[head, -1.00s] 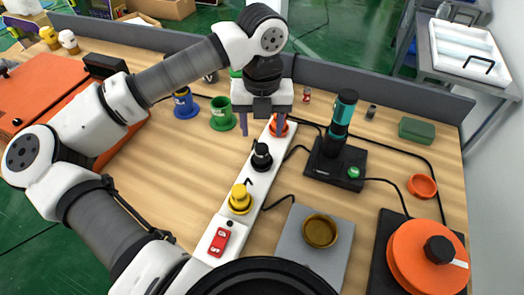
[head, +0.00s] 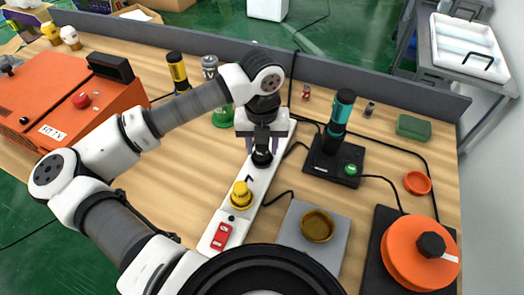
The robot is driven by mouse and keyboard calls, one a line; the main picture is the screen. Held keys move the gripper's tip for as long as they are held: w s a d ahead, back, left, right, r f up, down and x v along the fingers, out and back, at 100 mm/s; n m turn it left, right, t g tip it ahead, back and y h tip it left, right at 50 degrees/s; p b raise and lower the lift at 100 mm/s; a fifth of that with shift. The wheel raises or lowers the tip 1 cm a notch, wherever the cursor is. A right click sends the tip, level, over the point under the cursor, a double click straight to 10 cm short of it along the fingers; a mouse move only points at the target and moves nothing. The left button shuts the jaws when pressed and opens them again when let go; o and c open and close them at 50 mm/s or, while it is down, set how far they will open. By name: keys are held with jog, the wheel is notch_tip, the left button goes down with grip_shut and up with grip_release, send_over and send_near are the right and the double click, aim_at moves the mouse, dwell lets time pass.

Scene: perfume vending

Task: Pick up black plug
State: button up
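The black plug (head: 262,159) stands upright on the long white power strip (head: 225,214), behind the yellow plug (head: 241,195). My gripper (head: 262,148) points down over the black plug, with one finger on its left and one on its right. The fingers sit close to the plug's sides, but I cannot tell whether they touch it. The plug's top is partly hidden by my gripper. The far part of the strip is mostly covered by my gripper and wrist.
A red switch (head: 221,236) is at the strip's near end. A black device with a teal bottle (head: 340,112) stands to the right. A grey plate with a brass dish (head: 318,226) is nearer. An orange machine (head: 60,115) is at left. Wood is clear left of the strip.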

jog(key=c, duration=0.8)
jog(key=shift+c, duration=0.2)
notch_tip(320, 180, up, 20)
jog(key=b, duration=0.4)
jog(key=o, duration=0.5)
jog(key=c, duration=0.5)
notch_tip(320, 180, down, 12)
jog(key=m+b, duration=0.4)
jog(key=m, duration=0.2)
jog(key=shift+f, duration=0.1)
jog(key=shift+f+b, duration=2.35)
jog(key=shift+f, duration=0.65)
